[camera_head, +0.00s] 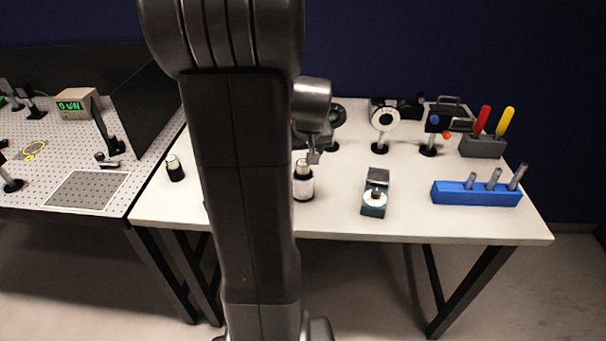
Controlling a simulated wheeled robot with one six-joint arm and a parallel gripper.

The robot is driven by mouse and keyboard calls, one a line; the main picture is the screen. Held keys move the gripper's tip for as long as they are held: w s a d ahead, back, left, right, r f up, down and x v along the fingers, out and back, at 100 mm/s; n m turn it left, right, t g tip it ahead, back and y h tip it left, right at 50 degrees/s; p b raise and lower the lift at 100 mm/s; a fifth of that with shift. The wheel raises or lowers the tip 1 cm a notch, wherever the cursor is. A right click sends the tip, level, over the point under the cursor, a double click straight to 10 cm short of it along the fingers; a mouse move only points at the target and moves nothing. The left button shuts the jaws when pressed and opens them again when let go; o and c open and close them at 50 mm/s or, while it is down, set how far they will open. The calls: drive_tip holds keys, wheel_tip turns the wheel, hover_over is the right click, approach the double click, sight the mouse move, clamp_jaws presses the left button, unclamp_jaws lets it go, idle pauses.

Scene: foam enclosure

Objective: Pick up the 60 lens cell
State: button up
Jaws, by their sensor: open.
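A lens cell (303,187), a small upright cylinder with a pale label band and dark base, stands on the white table (330,222) just right of my arm. A similar small dark cylinder with a pale top (175,168) stands at the table's left. Any number on either is too small to read, so I cannot tell which is the 60 cell. My gripper (314,158) is open, at or just above the top of the right-hand cylinder. Whether it touches is unclear. My arm hides part of the table.
A small block with a round disc (374,195) stands right of the cylinder. A blue rack with grey pegs (476,194), a grey holder with red and yellow handles (483,147) and posted optics (384,120) stand farther right and back. A perforated bench (65,150) is at left.

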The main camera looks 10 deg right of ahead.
drive_tip(key=shift+p+x, duration=0.6)
drive_tip(key=shift+x, duration=1.9)
drive_tip(key=shift+s, duration=0.15)
drive_tip(key=shift+c, duration=0.2)
